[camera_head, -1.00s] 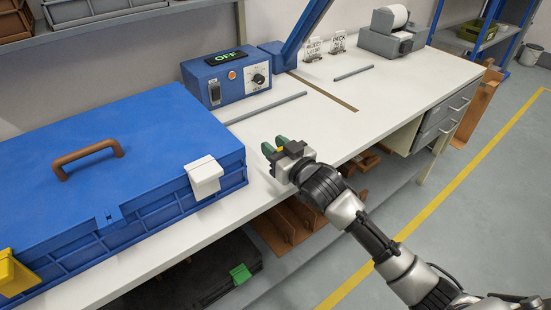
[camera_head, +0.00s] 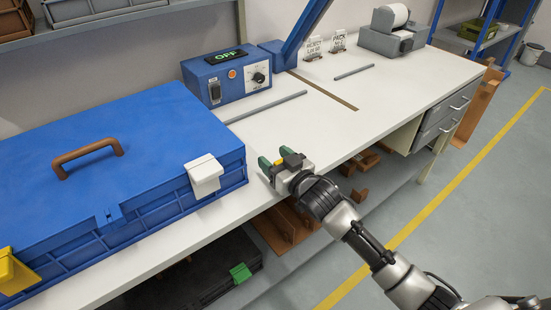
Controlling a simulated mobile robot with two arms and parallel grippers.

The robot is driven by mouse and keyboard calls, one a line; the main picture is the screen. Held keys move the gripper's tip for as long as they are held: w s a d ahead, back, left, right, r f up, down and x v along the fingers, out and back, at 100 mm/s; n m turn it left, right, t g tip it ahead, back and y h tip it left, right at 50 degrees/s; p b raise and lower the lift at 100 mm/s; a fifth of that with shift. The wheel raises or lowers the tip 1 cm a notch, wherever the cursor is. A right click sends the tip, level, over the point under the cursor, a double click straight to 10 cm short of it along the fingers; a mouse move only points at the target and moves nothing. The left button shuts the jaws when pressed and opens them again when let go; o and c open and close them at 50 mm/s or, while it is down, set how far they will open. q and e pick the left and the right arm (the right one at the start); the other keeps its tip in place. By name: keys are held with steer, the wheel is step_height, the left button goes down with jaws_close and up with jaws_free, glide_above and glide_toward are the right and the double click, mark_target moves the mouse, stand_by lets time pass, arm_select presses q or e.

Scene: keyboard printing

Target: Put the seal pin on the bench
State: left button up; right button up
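My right gripper (camera_head: 275,157) is low over the front edge of the white bench (camera_head: 310,125), just right of the blue case (camera_head: 120,190). Its green fingertips are spread apart. A small yellow piece (camera_head: 279,161), possibly the seal pin, shows between the fingers. I cannot tell whether it rests on the bench. The case is closed, with a brown handle (camera_head: 88,156) on its lid, a white latch (camera_head: 205,176) at its right front and a yellow latch (camera_head: 14,274) at its left front. My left gripper is not in view.
A blue control box (camera_head: 227,80) reading OFF stands behind. Grey bars (camera_head: 266,107) lie on the bench. A label printer (camera_head: 392,35) and small signs stand at the far right. Brown items sit on the shelf below.

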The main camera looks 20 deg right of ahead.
steer(key=shift+r, duration=0.2)
steer(key=v, duration=1.2)
